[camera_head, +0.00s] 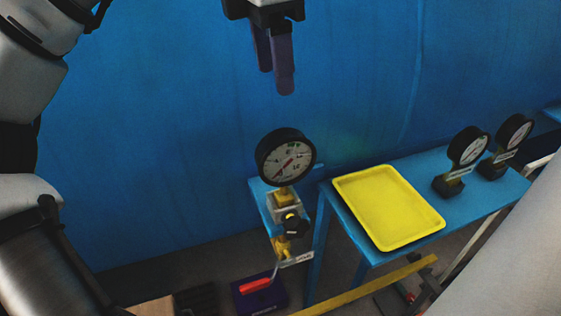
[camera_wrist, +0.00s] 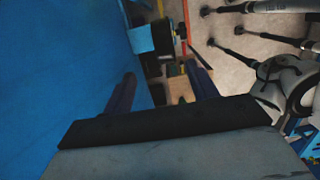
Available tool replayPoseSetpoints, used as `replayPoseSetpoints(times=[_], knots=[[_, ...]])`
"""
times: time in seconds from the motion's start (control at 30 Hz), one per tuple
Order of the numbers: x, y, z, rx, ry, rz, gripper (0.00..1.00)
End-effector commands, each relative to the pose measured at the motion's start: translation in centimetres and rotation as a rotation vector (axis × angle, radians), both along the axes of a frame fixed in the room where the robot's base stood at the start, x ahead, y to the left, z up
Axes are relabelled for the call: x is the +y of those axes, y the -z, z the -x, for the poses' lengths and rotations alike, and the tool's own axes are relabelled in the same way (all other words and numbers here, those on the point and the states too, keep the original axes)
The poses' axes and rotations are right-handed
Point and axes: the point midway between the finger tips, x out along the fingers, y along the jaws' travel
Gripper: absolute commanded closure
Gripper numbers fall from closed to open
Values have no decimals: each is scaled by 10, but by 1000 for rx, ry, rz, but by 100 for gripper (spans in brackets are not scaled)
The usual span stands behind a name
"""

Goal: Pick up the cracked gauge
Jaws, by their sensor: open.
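A round gauge (camera_head: 285,158) with a black rim, a white face and a red needle sits on a brass fitting above a small valve block (camera_head: 284,222). Two similar black-rimmed gauges stand on a blue bench to the right, a nearer one (camera_head: 468,147) and a farther one (camera_head: 513,133). I cannot make out a crack on any face for certain. My gripper (camera_head: 275,80) is open and empty, its purple fingers pointing down, above the mounted gauge and apart from it. The wrist view shows the open fingers (camera_wrist: 160,78) with no gauge between them.
A yellow tray (camera_head: 385,207) lies empty on the blue bench (camera_head: 335,218), left of the two standing gauges. A large blue wall (camera_head: 150,130) rises close behind.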

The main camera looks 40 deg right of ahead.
Motion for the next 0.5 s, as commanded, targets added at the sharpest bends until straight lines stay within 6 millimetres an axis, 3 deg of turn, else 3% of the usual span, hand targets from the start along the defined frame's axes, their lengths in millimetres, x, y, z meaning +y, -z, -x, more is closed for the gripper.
replayPoseSetpoints(times=[0.3, 0.5], knots=[[-6, 58, 3, 3, 3, -1, 42], [-9, 79, 3, 1, 1, 1, 42]])
